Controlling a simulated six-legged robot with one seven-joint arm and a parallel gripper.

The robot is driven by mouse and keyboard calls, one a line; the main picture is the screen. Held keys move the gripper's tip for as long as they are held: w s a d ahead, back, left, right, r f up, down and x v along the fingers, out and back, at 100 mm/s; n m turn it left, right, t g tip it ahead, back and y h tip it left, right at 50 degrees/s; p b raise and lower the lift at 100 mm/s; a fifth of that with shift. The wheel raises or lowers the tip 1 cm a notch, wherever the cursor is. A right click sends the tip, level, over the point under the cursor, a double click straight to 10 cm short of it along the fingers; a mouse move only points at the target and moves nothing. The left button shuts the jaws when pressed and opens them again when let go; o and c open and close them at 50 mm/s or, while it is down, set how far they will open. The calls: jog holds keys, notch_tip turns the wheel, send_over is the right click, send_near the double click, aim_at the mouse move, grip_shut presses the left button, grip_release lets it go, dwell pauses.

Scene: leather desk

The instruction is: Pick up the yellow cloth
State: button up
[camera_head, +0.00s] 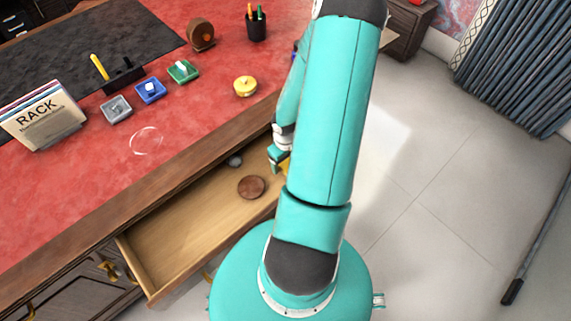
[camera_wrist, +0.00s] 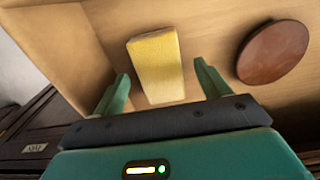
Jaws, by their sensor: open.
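The yellow cloth (camera_wrist: 157,64) looks like a folded, block-shaped piece in the wrist view. It lies on the wooden floor of the open drawer (camera_head: 190,235). In the head view only a small yellow patch of the cloth (camera_head: 285,165) shows beside my gripper (camera_head: 275,163); my arm hides the rest. In the wrist view my gripper (camera_wrist: 161,76) is open, with one green finger on each side of the cloth's near part. I see gaps between the fingers and the cloth. Nothing is held.
A round brown disc (camera_wrist: 273,52) lies in the drawer right of the cloth; it also shows in the head view (camera_head: 251,187). A small grey item (camera_head: 235,161) is near it. The drawer walls enclose the space. The red desk top (camera_head: 90,200) holds several items.

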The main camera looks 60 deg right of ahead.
jog(key=c, duration=1)
jog(key=shift+c, duration=0.2)
jog(key=shift+r, duration=0.15)
